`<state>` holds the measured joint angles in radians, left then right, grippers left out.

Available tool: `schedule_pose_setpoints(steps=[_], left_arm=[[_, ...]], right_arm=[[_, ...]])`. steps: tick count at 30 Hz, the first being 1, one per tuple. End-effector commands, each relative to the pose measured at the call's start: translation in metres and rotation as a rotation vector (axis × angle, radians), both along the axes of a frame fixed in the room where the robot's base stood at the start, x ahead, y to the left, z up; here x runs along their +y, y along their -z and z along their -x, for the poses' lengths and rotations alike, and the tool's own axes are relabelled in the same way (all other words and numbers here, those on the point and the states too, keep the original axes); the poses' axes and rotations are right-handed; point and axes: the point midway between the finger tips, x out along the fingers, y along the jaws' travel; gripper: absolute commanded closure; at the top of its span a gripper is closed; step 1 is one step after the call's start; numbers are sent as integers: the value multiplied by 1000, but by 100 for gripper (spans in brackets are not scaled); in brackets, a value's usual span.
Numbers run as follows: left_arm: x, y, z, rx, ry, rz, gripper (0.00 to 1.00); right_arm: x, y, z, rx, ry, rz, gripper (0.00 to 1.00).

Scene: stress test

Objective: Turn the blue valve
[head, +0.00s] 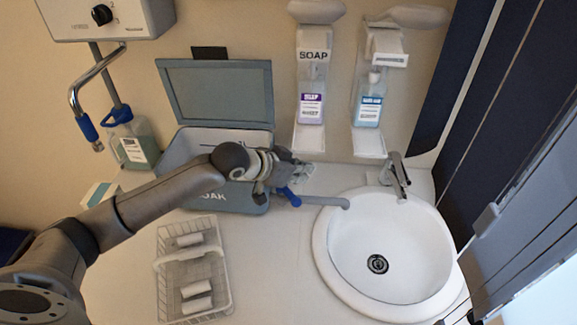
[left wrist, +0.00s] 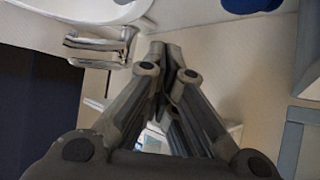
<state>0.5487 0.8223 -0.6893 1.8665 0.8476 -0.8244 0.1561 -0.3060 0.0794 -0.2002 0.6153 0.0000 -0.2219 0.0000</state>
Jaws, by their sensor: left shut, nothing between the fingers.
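The blue valve (head: 289,197) is a small blue lever at the base of a grey spout (head: 320,201) that reaches over the left rim of the sink. Blue at the top right of the left wrist view (left wrist: 250,4) looks like part of it. My left gripper (head: 300,168) is just behind the valve in the head view, above the counter. Its fingers are together and empty in the left wrist view (left wrist: 165,50). The wrist partly covers the area beside the valve, and I cannot tell whether it touches the valve. My right gripper does not show.
The round white sink (head: 325,255) has a grey faucet (head: 397,175) behind it. A grey box (head: 185,150) with its lid (head: 220,93) raised stands behind my left arm. A wire basket (head: 163,285) is at the front left. Soap (head: 311,108) and sanitizer (head: 369,110) dispensers hang on the wall.

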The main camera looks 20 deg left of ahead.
Motion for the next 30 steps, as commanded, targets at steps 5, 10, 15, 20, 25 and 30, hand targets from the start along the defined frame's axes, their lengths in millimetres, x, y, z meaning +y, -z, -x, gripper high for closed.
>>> schedule_pose_setpoints(steps=[5,10,15,20,25,30], left_arm=[[-1,17,-3,5,-2,-5,100],[7,28,10,3,-1,-3,100],[10,33,16,1,0,-2,100],[11,34,16,0,0,-2,100],[11,34,16,0,0,-2,100],[11,34,9,-2,0,-2,100]], right_arm=[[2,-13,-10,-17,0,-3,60],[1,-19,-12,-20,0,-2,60],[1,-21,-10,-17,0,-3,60],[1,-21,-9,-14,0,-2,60],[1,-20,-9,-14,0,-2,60],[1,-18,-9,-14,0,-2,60]])
